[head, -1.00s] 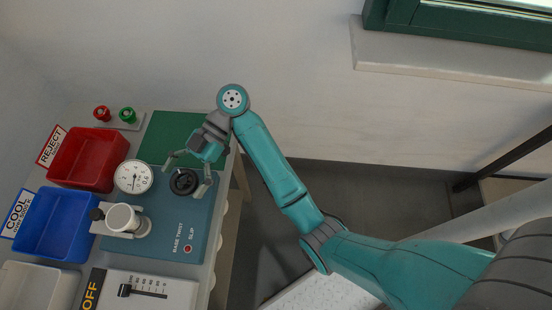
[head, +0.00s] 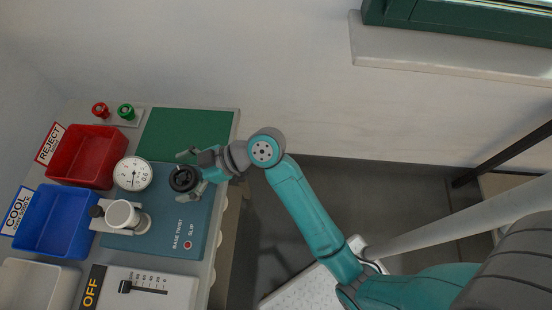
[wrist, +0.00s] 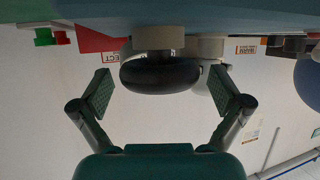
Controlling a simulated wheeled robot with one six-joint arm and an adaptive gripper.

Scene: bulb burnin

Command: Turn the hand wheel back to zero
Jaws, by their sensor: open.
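The black hand wheel (head: 183,178) stands on the blue-grey panel (head: 170,238) labelled BASE TWIST and SLIP. The round white dial (head: 132,174) is just left of it; its needle is too small to read surely. My gripper (head: 190,174) reaches in from the right, open, one finger at the wheel's far side and one at its near side. In the wrist view the wheel (wrist: 160,76) sits between the two finger pads, with a visible gap on both sides. The wheel's marks, if any, cannot be made out.
A white cup-like holder (head: 122,215) with a black knob stands left of the wheel. Red (head: 88,156) and blue (head: 55,220) bins line the left. A slider box (head: 150,285) is in front. The green mat (head: 185,135) behind is bare.

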